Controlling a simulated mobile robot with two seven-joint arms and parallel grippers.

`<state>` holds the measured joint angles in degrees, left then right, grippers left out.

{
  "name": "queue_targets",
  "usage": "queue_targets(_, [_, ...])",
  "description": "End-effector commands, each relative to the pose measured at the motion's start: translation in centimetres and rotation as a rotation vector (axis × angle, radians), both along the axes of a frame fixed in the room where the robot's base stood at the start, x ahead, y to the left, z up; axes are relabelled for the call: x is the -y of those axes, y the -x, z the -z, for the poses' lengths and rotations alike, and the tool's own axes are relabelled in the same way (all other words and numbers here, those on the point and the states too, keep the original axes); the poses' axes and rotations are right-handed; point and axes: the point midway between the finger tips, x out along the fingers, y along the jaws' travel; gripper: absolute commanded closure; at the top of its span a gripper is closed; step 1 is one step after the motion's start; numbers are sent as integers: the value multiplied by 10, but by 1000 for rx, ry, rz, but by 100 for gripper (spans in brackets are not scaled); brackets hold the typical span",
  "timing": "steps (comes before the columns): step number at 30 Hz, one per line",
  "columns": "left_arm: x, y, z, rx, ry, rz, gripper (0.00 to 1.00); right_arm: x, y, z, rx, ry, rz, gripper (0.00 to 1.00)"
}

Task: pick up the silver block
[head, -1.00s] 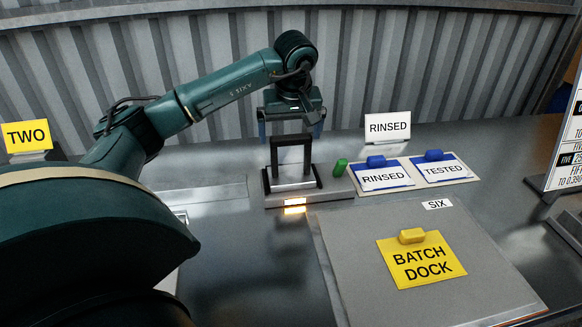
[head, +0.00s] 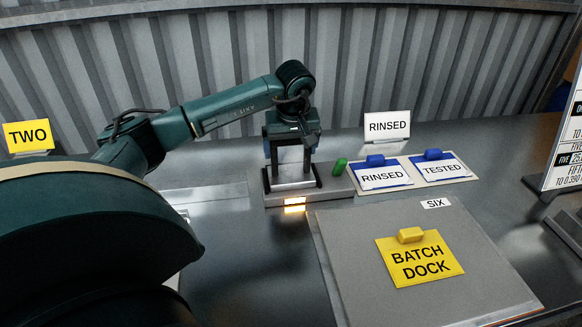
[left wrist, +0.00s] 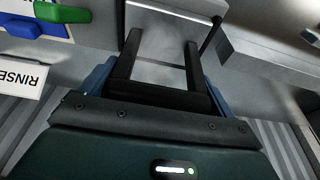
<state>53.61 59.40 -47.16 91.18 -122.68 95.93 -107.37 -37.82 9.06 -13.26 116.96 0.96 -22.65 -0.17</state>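I cannot see contact between the fingers and the handle. My right gripper is in neither view.
The fixture (head: 335,185) has a glowing lamp (head: 295,209) and a green piece (head: 339,166). To its right are the RINSED card (head: 382,180) and TESTED card (head: 441,170). The BATCH DOCK card (head: 420,265) lies on a grey plate in front. A corrugated wall stands behind.

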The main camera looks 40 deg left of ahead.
Motion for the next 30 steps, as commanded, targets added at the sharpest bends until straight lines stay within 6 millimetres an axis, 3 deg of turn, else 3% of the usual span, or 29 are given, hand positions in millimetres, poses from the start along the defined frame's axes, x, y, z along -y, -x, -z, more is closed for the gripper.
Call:
queue_targets(18, [0, 0, -1, 0, 0, 0, 72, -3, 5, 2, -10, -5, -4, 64])
queue_targets(26, [0, -1, -4, 5, 0, -1, 73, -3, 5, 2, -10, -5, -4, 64])
queue_targets(30, [0, -2, -19, 9, -1, -1, 73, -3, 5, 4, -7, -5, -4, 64])
